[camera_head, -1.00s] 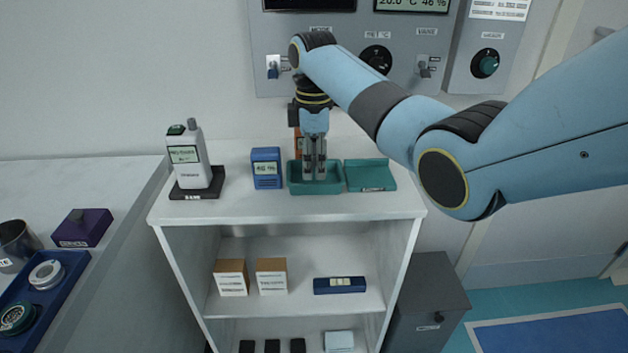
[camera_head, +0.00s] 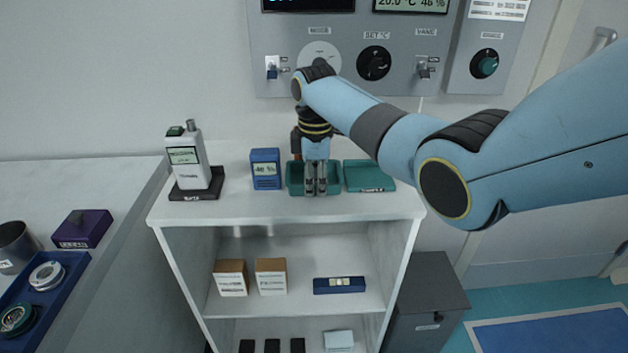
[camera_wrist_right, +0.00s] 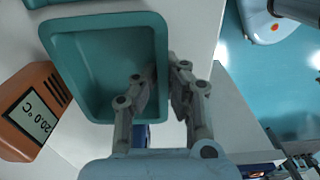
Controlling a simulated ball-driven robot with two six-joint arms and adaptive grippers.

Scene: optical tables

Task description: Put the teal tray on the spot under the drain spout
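The teal tray (camera_head: 294,189) is an open, shallow box on top of the white cabinet, in the middle of the head view. It fills the upper left of the right wrist view (camera_wrist_right: 95,55). My right gripper (camera_head: 316,193) points down at the tray's front wall. In the right wrist view its fingers (camera_wrist_right: 165,90) lie on either side of that wall, one over the inside and one outside, with a gap between them. I cannot see them pressing on the wall. I cannot make out a drain spout or a spot under it. My left gripper is not in view.
A flat teal piece (camera_head: 369,176) lies right beside the tray. A blue display box (camera_head: 265,168) stands to its left, and a white handheld meter (camera_head: 188,160) further left. An orange display box (camera_wrist_right: 30,118) stands behind the tray. The cabinet top's front strip (camera_head: 285,210) is bare.

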